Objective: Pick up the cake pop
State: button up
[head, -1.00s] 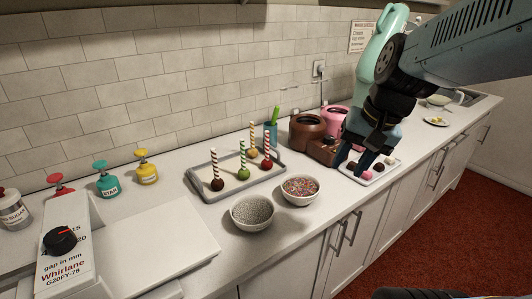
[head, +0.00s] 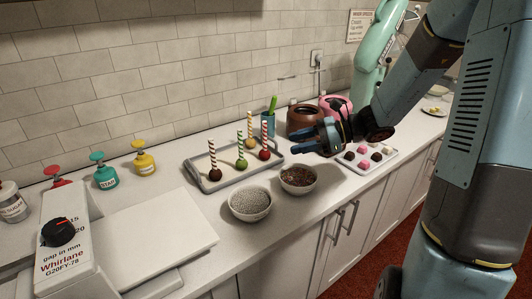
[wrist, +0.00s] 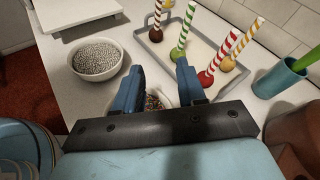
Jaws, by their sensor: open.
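In the wrist view the red one (wrist: 206,79) is closest to my fingers, with the green one (wrist: 177,54) beyond. My gripper (head: 298,142) is open and empty, to the right of the tray and above the sprinkle bowl. Its fingers (wrist: 156,72) point toward the tray and touch no cake pop.
A sprinkle bowl (head: 298,186) and a speckled bowl (head: 250,208) stand in front of the tray. A teal cup (head: 268,130), a brown pot (head: 304,118) and a sweets tray (head: 388,158) are nearby. A white board (head: 155,240) lies at left.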

aim_at(265, 141)
jog(key=w+d+f+m+t+y, duration=0.2)
jog(key=w+d+m+t+y, duration=0.15)
jog(key=w+m, duration=0.3)
jog(key=shift+n+t+h, duration=0.25)
jog(key=shift+t+h, duration=0.1)
jog(key=shift+h, duration=0.1)
jog(key=shift+w+d+r+x, duration=0.1)
jog(key=shift+w+x, duration=0.15)
jog(key=shift+x, duration=2.15)
jog(key=shift+w+d+r+x, duration=0.1)
jog(key=shift+w+x, duration=0.1)
jog(key=shift+x, duration=2.2)
jog(key=shift+w+d+r+x, duration=0.1)
jog(key=shift+w+x, duration=0.15)
jog(key=shift+x, duration=2.1)
jog(key=shift+c, duration=0.5)
grip_shut()
